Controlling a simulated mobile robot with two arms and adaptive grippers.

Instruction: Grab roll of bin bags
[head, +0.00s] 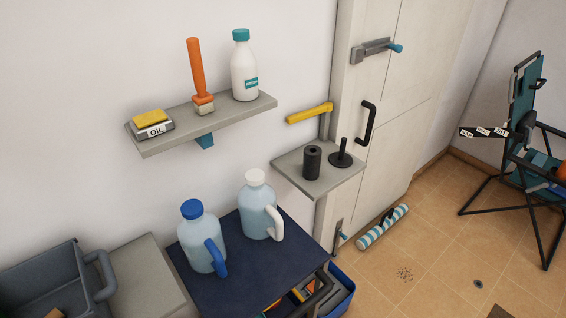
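A small black roll (312,162), which looks like the roll of bin bags, stands upright on a small grey shelf (292,175) beside the door. A dark hole shows in its top end. Just right of it on the same shelf is a black holder (340,157) with a round base and an upright post. The roll stands apart from the post. Neither of my grippers shows in the head view.
A yellow lever (310,113) sticks out above the small shelf. Below stand two jugs (203,238) (258,207) on a dark blue top (237,277). A long shelf (235,109) holds a bottle, a brush and an oil tin. A striped roll (382,227) lies by the door; a folding chair (525,140) stands right.

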